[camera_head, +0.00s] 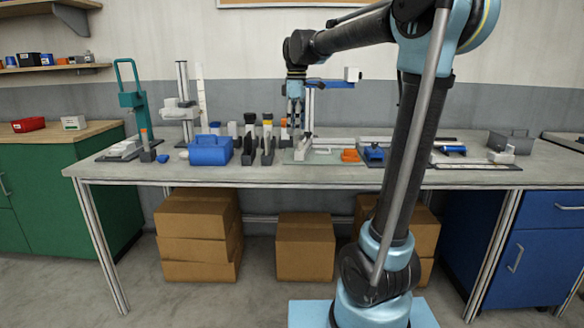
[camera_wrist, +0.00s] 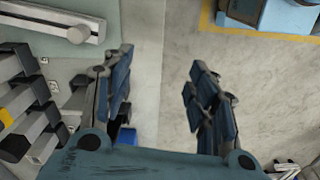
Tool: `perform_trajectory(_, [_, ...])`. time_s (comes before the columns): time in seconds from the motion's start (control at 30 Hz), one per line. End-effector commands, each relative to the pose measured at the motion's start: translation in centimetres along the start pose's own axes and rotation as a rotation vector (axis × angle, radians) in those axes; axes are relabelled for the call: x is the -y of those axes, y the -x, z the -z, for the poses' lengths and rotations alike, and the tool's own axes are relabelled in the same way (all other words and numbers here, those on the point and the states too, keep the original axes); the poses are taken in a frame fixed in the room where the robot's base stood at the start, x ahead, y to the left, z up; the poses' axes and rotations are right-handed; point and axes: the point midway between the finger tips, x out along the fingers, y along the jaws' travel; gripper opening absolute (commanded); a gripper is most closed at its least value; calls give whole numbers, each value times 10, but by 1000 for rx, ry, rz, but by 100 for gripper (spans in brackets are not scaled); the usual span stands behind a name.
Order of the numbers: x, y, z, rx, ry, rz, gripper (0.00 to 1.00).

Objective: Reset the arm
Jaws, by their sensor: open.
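My gripper (camera_head: 294,112) hangs fingers-down from my arm, above the middle of the grey workbench (camera_head: 270,174). In the wrist view, the two dark blue finger pads of my gripper (camera_wrist: 161,60) stand wide apart. Nothing is between them; the bench's front edge and the floor show through the gap. In the head view, my arm rises from its base at the lower right, bends at the top and reaches left over the bench. Its upper bend is cut off by the frame.
A blue box (camera_head: 210,150), a teal stand (camera_head: 129,96) and several dark upright holders stand left of my gripper. An orange part (camera_head: 350,155) and a grey tray (camera_head: 512,142) lie to the right. Cardboard boxes (camera_head: 305,248) sit under the bench. The floor in front is clear.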

Motion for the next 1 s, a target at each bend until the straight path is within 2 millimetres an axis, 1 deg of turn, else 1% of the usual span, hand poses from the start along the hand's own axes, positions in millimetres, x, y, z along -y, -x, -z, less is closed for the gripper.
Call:
perform_trajectory(0.17, [20, -13, -32, -7, -116, -12, 53])
perform_trajectory(0.23, [31, -21, -48, -12, -181, -19, 53])
perform_trajectory(0.4, [64, -47, -90, -26, -365, -39, 53])
perform_trajectory(0.47, [76, -58, -104, -32, -430, -46, 53])
perform_trajectory(0.6, [104, -85, -134, -46, -582, -61, 53])
perform_trajectory(0.77, [137, -120, -165, -64, -754, -78, 53])
perform_trajectory(0.97, [179, -170, -197, -88, -968, -98, 53])
perform_trajectory(1.0, [187, -180, -203, -94, -1012, -102, 53])
